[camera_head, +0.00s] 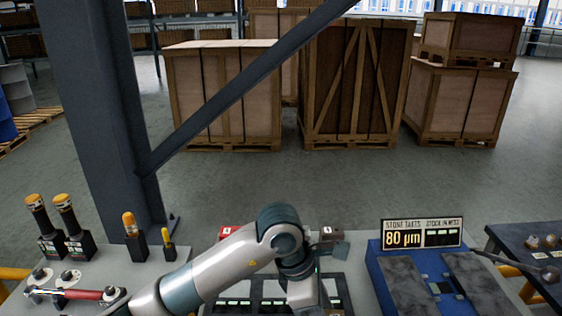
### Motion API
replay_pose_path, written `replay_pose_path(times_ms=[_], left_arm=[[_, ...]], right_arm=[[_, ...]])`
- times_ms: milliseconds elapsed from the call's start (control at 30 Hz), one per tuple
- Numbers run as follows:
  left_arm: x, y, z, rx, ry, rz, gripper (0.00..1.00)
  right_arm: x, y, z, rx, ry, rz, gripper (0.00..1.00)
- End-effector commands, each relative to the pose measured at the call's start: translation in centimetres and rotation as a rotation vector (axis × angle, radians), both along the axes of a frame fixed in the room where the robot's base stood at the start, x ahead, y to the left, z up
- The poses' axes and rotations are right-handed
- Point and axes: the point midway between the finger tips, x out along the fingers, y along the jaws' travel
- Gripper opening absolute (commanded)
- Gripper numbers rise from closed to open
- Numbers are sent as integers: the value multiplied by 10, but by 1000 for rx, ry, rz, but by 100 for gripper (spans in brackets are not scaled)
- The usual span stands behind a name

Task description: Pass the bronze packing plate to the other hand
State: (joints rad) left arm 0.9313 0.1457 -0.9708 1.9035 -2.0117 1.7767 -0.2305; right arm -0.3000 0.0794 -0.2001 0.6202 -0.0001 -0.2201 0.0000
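I cannot make out the bronze packing plate in the head view. My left arm comes in from the lower left, rises to a bend over the middle of the bench and turns down past the bottom edge. Its gripper is not in view, so I cannot see whether it holds anything. My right arm and gripper are not in view.
The grey bench (195,262) carries upright yellow-capped tools (134,235), a red-handled tool (78,294) and a dark slotted tray (245,307) partly behind my arm. A blue stone fixture (376,262) with an "80 µm" sign (421,233) stands right. A steel post (100,120) rises behind.

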Motion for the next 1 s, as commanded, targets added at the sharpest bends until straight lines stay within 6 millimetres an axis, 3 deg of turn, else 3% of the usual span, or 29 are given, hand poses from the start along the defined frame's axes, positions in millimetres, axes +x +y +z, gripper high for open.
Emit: replay_pose_path(times_ms=[267, 467, 1000], left_arm=[[3, 44, -8, 2, -3, -268, 0], [2, 88, -14, 3, -1, -522, 0], [-15, 231, -8, 4, -1, -1196, 0]], right_arm=[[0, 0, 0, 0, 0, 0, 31], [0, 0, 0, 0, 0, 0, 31], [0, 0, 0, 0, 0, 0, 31]])
